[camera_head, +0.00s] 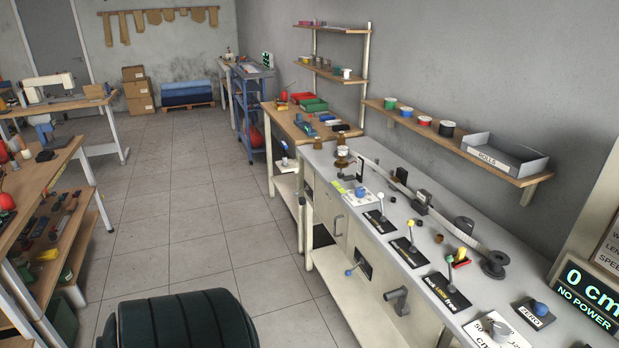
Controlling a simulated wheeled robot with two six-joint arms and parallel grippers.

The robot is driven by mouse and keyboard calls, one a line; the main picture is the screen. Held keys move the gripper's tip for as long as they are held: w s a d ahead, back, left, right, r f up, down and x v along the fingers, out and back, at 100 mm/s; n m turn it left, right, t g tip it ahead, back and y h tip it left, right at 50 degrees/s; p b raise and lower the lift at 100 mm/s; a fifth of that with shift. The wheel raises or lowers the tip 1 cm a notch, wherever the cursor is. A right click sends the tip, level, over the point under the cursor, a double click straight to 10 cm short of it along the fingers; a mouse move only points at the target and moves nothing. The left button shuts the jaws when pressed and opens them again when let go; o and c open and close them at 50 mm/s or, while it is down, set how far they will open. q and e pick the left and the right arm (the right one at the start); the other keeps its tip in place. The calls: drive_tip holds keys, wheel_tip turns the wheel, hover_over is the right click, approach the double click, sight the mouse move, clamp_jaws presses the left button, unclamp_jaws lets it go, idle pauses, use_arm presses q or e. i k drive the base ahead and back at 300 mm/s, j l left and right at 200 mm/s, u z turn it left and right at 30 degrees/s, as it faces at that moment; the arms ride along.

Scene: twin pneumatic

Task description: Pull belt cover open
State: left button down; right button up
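A long workbench (455,268) with a pale grey top and cream front runs along the right. On its front is a pale panel (327,207) with a small grey bar handle (337,225). It appears closed, but I cannot tell for sure that it is the belt cover. Neither of my grippers is in view.
Levers with coloured knobs, a reel (494,264) and a display (587,297) reading "0 cm NO POWER" are on the bench. A dark green padded seat (183,322) stands at the bottom. Shelves (60,235) line the left; the tiled floor (200,205) between is clear.

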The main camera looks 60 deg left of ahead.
sight(333, 214)
drive_tip(key=u, duration=1.75)
drive_tip(key=i+j+z, duration=0.2)
drive_tip(key=k+l, duration=0.1)
